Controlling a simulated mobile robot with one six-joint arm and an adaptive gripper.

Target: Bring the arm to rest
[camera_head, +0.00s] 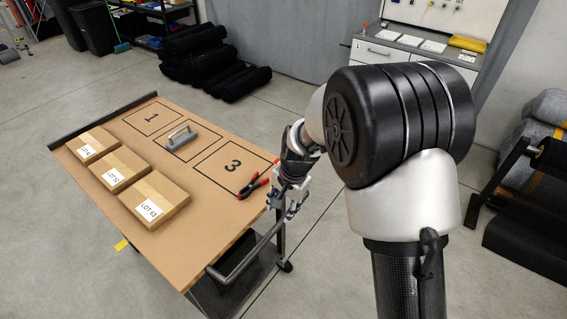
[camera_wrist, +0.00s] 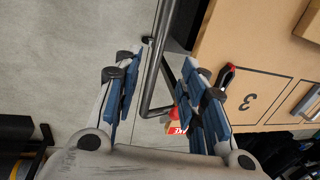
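My gripper (camera_head: 284,207) hangs just off the right end of the cart, near its push handle, on my bent arm. The wrist view shows its two blue-padded fingers spread apart with nothing held between them; my gripper (camera_wrist: 160,88) is open there. The dark handle bar (camera_wrist: 152,82) of the cart shows beyond the gap between the fingers. I cannot tell how near the fingers are to it.
The cart top (camera_head: 205,210) carries several things: three labelled boxes (camera_head: 155,198), a grey handled tool (camera_head: 181,138) on the middle outlined square, and a red-and-black clamp (camera_head: 252,185) beside square 3. Black rolls (camera_head: 215,65) lie behind. A roll rack (camera_head: 530,205) stands right.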

